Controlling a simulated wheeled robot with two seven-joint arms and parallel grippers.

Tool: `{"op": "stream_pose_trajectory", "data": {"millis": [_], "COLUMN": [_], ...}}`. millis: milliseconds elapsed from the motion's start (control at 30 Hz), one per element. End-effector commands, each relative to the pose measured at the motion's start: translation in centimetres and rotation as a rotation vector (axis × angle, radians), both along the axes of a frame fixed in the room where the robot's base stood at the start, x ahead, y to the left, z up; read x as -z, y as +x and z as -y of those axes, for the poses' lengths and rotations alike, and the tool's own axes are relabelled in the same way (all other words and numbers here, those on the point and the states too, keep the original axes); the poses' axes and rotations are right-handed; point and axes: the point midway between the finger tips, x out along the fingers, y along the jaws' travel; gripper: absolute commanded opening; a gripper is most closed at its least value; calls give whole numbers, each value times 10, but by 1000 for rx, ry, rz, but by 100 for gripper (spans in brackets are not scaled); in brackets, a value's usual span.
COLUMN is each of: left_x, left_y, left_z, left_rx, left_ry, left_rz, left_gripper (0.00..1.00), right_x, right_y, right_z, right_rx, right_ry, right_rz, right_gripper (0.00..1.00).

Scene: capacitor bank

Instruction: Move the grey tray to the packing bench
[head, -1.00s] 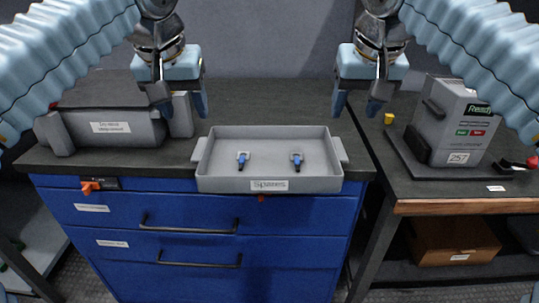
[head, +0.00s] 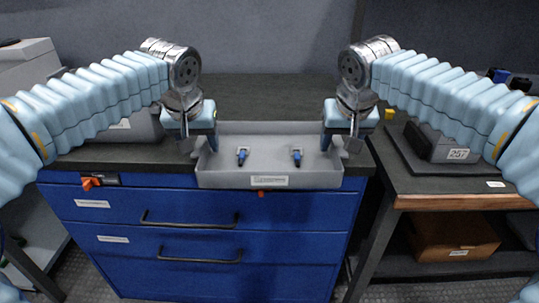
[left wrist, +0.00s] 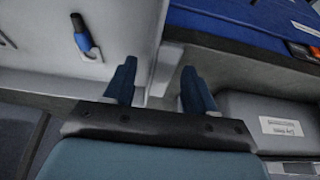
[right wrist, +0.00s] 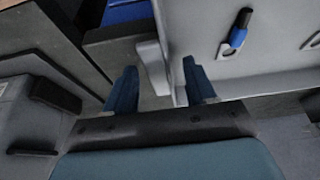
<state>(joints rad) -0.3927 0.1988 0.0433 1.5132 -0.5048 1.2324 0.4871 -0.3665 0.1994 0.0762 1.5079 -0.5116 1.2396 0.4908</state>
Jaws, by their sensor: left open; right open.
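The grey tray (head: 268,183) sits on the dark top of the blue drawer cabinet, with a label on its front. Two small blue-and-black parts, a left one (head: 242,157) and a right one (head: 296,157), lie in it. My left gripper (head: 198,145) is open at the tray's left end; in the left wrist view its fingers (left wrist: 157,92) are on either side of the tray's end handle (left wrist: 166,70). My right gripper (head: 342,145) is open at the right end; in the right wrist view its fingers (right wrist: 162,92) straddle the other handle (right wrist: 153,65). Contact is unclear.
A bench (head: 450,201) with a wooden front edge stands to the right, across a narrow gap. A grey device labelled 257 (head: 440,148) and a yellow piece (head: 389,114) are on it. A grey instrument (head: 125,133) stands left of the tray. An orange part (head: 91,183) is on the cabinet's front.

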Motion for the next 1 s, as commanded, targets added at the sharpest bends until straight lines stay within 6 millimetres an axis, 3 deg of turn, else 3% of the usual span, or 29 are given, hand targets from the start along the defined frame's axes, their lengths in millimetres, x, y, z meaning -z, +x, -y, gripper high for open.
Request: {"op": "stream_pose_trajectory", "data": {"millis": [467, 800, 1000], "left_x": [10, 10, 10], "left_y": [4, 4, 4], "left_z": [0, 0, 0], "left_rx": [0, 0, 0], "left_ry": [-1, 0, 0], "left_rz": [1, 1, 1], "left_gripper": [54, 2, 0], "right_x": [10, 10, 10], "right_y": [4, 4, 4], "right_z": [0, 0, 0], "right_rx": [0, 0, 0], "right_ry": [0, 0, 0], "right_rz": [0, 0, 1], "right_gripper": [54, 2, 0]}}
